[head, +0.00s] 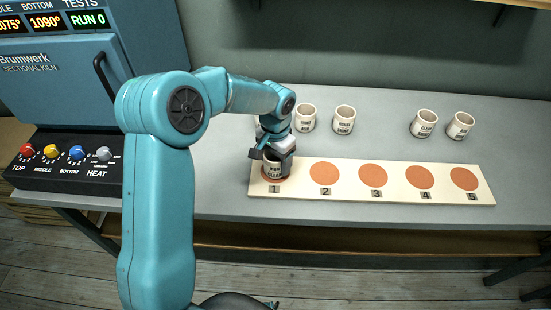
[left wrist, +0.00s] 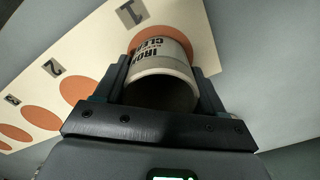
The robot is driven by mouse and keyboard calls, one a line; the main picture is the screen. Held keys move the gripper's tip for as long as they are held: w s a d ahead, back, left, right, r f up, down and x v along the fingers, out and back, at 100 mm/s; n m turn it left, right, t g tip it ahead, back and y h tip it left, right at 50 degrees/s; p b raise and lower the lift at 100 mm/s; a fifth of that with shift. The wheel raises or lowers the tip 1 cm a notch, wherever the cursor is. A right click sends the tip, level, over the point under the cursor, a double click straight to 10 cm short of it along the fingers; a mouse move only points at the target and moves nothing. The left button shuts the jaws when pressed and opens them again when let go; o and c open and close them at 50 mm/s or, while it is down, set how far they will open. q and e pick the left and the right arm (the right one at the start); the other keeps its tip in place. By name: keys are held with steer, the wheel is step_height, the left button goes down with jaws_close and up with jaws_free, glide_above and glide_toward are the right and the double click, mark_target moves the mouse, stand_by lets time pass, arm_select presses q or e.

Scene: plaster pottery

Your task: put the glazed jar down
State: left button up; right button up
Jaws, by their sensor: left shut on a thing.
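The glazed jar (head: 275,170) is a grey jar with dark lettering, at spot 1 of the cream board (head: 398,195). My left gripper (head: 272,155) is shut on it from above. In the left wrist view the jar (left wrist: 160,55) sits between the two fingers of the gripper (left wrist: 160,88), its open mouth toward the camera and "IRON CLEAR" on its side. The orange disc of spot 1 (left wrist: 203,45) shows around its base. I cannot tell whether the base touches the board. My right gripper is not in view.
Orange spots 2 (head: 324,173) to 5 (head: 464,179) are empty. White labelled jars stand behind the board, among them one at the middle (head: 344,119) and one at the right (head: 461,125). A blue kiln (head: 60,75) stands at the left.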

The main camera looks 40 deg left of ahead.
arm_select(q)
steer(key=shift+f, duration=0.2)
steer(key=o, duration=1.1)
steer(key=shift+w, duration=0.1)
steer(key=shift+o, duration=0.2)
step_height(320, 180, up, 13)
steer(key=shift+f, duration=0.2)
steer(key=shift+f, duration=0.1)
